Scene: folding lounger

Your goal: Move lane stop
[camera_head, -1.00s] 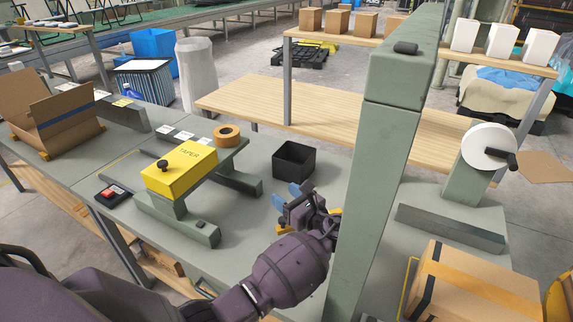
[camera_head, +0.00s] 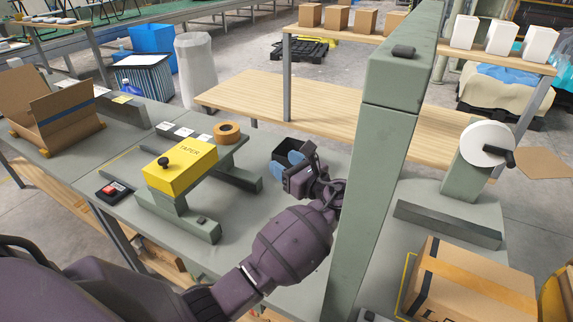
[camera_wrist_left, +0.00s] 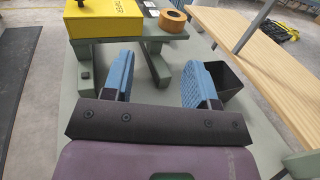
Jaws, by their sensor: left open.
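I cannot tell for certain which thing is the lane stop. My left gripper (camera_head: 295,158) is open above the grey-green bench (camera_head: 235,240), in front of the black bin (camera_head: 283,145), which it partly hides. The black bin (camera_wrist_left: 228,82) shows just beyond the right finger there. The yellow taper box (camera_head: 180,165) on its green stand is left of the gripper. My right gripper is not in view.
A tall green post (camera_head: 375,200) stands close to the right of my left arm. A tape roll (camera_head: 227,132) sits on the stand, behind the yellow box. An open carton (camera_head: 60,110) is at the far left, a closed carton (camera_head: 480,285) at the lower right. Bare bench lies left of my forearm.

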